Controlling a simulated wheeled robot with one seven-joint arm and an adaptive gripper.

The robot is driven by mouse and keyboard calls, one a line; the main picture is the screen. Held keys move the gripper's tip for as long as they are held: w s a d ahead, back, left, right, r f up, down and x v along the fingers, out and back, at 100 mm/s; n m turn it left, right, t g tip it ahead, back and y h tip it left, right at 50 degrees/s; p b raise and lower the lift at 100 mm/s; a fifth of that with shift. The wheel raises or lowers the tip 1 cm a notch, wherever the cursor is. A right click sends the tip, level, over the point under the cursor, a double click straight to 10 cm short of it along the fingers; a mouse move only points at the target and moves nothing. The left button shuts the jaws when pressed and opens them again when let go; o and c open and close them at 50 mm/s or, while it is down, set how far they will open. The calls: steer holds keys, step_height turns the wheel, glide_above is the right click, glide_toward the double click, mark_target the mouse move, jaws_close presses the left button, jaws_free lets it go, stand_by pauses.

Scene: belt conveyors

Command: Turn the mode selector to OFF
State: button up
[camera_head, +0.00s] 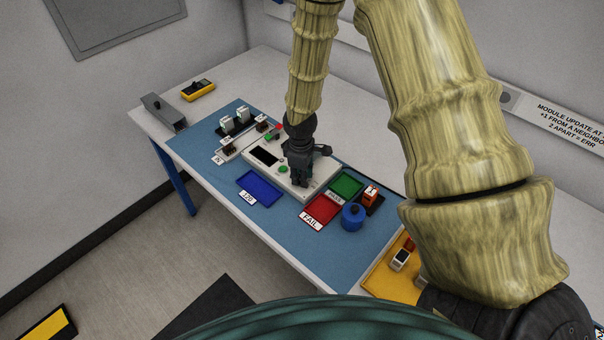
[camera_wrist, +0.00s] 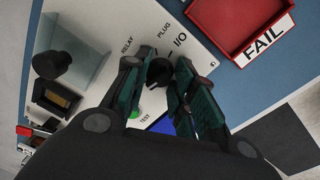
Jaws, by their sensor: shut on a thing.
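The mode selector (camera_wrist: 158,72) is a black knob on the white panel (camera_wrist: 105,18) in the wrist view. The labels RELAY, PLUG and I/O stand around it. No OFF label is readable, and the knob's pointer direction is unclear. My gripper (camera_wrist: 160,70) points down at the panel and is shut on the knob, one finger on each side. In the head view my gripper (camera_head: 300,181) is over the right part of the white tester (camera_head: 322,160) and hides the knob.
A green TEST button (camera_wrist: 133,112) is close to the fingers. A red FAIL tray (camera_head: 322,209), green tray (camera_head: 346,185) and blue tray (camera_head: 260,189) lie around the tester. A blue cylinder (camera_head: 352,217) stands to the right. A clear block with a black knob (camera_wrist: 75,50) rises nearby.

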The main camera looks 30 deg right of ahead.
stand_by(0.4)
steer(key=o, duration=1.1)
steer(key=shift+c, duration=0.2)
step_height(320, 180, up, 12)
steer(key=shift+s+a, duration=0.25)
